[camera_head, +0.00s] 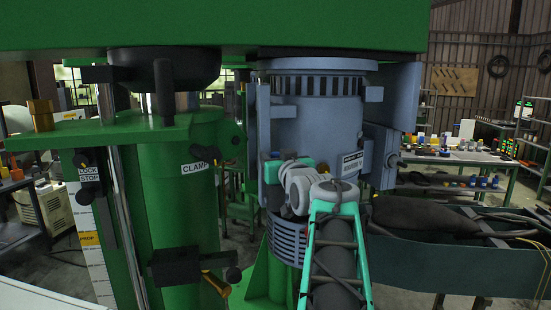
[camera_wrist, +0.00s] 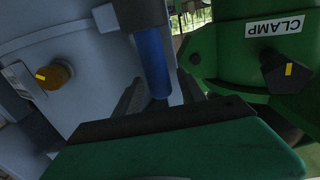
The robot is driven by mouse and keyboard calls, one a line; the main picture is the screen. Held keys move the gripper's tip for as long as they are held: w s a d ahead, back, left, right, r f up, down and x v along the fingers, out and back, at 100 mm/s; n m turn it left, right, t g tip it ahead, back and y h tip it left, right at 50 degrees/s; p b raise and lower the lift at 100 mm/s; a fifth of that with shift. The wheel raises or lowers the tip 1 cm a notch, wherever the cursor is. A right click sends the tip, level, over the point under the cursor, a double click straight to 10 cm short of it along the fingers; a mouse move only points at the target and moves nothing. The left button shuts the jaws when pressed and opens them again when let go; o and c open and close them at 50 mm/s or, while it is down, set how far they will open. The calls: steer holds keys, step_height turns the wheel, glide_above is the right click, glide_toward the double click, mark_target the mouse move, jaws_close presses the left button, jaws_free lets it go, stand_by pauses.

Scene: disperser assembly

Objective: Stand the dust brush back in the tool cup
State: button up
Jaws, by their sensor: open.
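My gripper (camera_wrist: 160,88) is open in the wrist view, its two dark fingers spread apart. A blue cylinder (camera_wrist: 153,62) with a dark block above it shows between the fingers in the picture. I cannot tell whether it is the dust brush's handle, or whether the fingers touch it. No bristles show. I cannot make out the tool cup in either view. In the head view my arm reaches up to the front of the blue-grey motor housing (camera_head: 318,122). My fingers cannot be made out there.
The green column (camera_head: 180,215) with its CLAMP label (camera_wrist: 275,26) stands close beside the housing. A green beam (camera_head: 230,25) crosses overhead. A dark-walled trough (camera_head: 470,262) lies at right. A cluttered workbench (camera_head: 450,158) stands behind. The space around my gripper is tight.

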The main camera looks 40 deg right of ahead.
steer(key=shift+s+f, duration=0.15)
steer(key=b+v, duration=0.3)
steer(key=v, duration=0.4)
steer(key=shift+s, duration=0.2)
steer(key=shift+a, duration=0.1)
